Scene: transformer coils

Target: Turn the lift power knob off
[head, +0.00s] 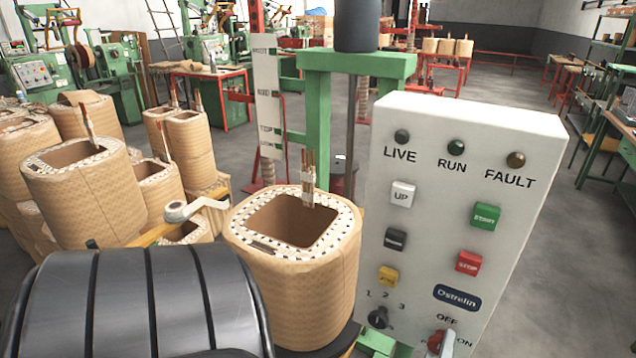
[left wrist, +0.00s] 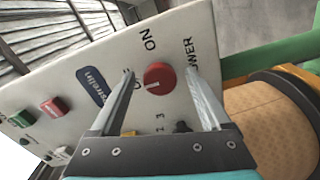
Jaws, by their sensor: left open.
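The red power knob (left wrist: 159,78) is on the light grey control panel (left wrist: 60,78) in the left wrist view. A pale mark on its face points left, to the partly hidden OFF label; ON is printed above it. My left gripper (left wrist: 158,73) is open, with one finger on each side of the knob and visible gaps. In the head view the knob (head: 434,342) is low on the panel (head: 535,200), partly hidden by a pale piece that looks like my finger. OFF is above it and ON to its right. My right gripper is not in view.
A black selector (head: 378,318) marked 1, 2, 3 is left of the knob. Green START (head: 485,216) and red STOP (head: 468,262) buttons are higher up. A paper-wrapped coil (head: 300,285) stands close left of the panel. Open floor lies to its right.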

